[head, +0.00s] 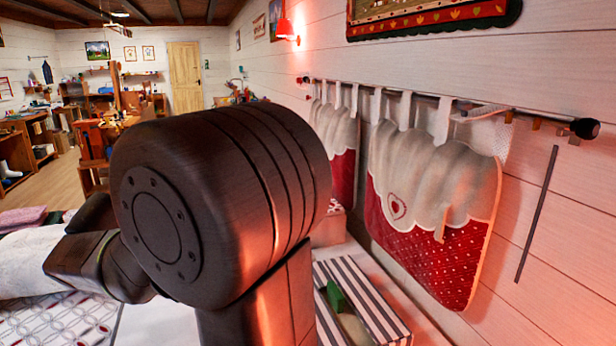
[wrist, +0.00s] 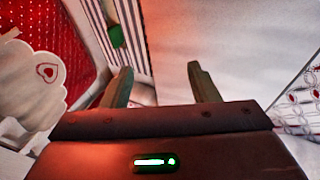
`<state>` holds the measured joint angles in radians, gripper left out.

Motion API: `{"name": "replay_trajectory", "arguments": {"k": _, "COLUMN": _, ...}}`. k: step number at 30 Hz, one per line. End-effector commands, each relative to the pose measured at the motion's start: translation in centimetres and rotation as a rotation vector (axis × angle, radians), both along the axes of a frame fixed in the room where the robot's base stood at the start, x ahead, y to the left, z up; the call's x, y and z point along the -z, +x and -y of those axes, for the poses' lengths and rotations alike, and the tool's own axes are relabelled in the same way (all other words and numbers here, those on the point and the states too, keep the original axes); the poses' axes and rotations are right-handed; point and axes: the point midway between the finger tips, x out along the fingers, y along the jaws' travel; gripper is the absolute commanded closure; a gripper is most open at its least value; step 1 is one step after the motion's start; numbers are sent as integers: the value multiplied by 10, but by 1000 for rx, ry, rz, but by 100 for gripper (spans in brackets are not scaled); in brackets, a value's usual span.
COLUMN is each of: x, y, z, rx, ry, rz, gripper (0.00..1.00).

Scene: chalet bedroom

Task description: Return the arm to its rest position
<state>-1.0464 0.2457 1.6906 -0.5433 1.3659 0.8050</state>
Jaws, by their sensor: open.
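My arm fills the middle of the head view, with a large dark joint in front of the camera; my gripper is hidden in that view. In the wrist view my gripper (wrist: 160,82) shows two greenish fingers standing well apart. Nothing is between the fingers. Beyond them lies a plain pale surface (wrist: 195,35).
A striped box (head: 368,290) with a green item (head: 336,297) stands below the wall at right. Red and white cushions (head: 435,215) hang from a rail (head: 470,108). A patterned bedspread (head: 60,322) lies at lower left. Open floor (head: 60,180) shows farther back.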

Motion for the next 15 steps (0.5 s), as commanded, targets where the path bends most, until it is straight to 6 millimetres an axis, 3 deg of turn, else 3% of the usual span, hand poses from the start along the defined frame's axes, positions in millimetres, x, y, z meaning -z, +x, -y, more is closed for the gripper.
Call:
{"name": "replay_trajectory", "arguments": {"k": 5, "x": 0, "y": -10, "z": -3, "rx": -2, "ry": 2, "rz": 0, "gripper": 45}}
{"name": "replay_trajectory", "arguments": {"k": 15, "x": 0, "y": -58, "z": -14, "rx": -5, "ry": 1, "rz": 0, "gripper": 45}}
